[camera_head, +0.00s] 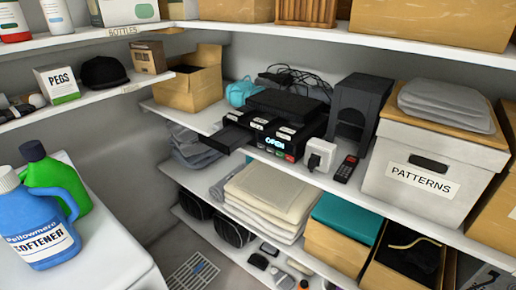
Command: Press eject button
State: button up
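A black disc-player-like device (262,124) sits on the middle shelf near the picture's centre. Its small display (276,143) reads "OPEN" in light blue letters. A dark tray-like part (227,138) sticks out at its left front. Several small buttons show on its front, one of them red (290,157). Their labels are too small to read, so I cannot tell which is the eject button. My gripper is not in view.
A white plug adapter (318,155) and a black remote (346,168) lie right of the device. A black speaker-like box (360,112) and the PATTERNS box (436,170) stand further right. Cables (292,80) lie behind. Softener (38,222) stands at lower left.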

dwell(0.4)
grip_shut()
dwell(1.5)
